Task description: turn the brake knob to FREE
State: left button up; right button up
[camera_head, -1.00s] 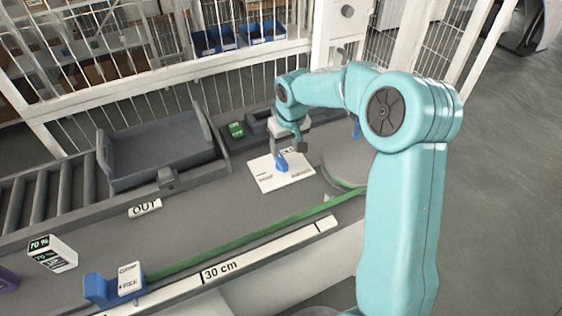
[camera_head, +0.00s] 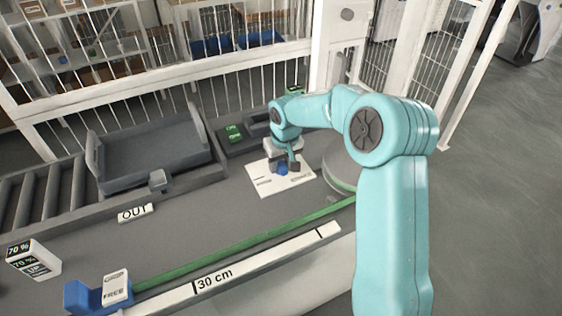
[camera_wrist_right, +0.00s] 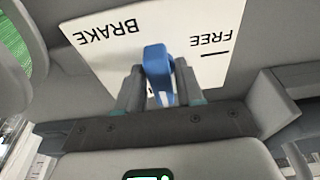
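The brake knob (camera_wrist_right: 157,68) is a blue bar handle on a white plate (camera_wrist_right: 85,50) marked BRAKE and FREE. In the right wrist view the words are upside down, and the bar points between them, short of the FREE line. My right gripper (camera_wrist_right: 160,92) has its fingers close on both sides of the knob and looks shut on it. In the head view, the right gripper (camera_head: 284,164) is low over the plate (camera_head: 262,183), and only a bit of the blue knob (camera_head: 283,170) shows. My left gripper is not in view.
A blue block (camera_head: 82,298) with a FREE card stands at the front left beside a 30 cm scale (camera_head: 255,262). A round grey disc (camera_head: 338,165) lies right of the plate.

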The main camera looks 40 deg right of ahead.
jog(key=shift+w+a, duration=0.1)
jog(key=shift+w, duration=0.05)
jog(key=shift+c, duration=0.7)
jog(key=shift+r+n+p, duration=0.15)
jog(key=shift+n+p, duration=0.6)
jog(key=shift+n, duration=0.35)
jog(key=n+y+p, duration=0.1)
jog(key=n, duration=0.2)
jog(key=shift+n, duration=0.7)
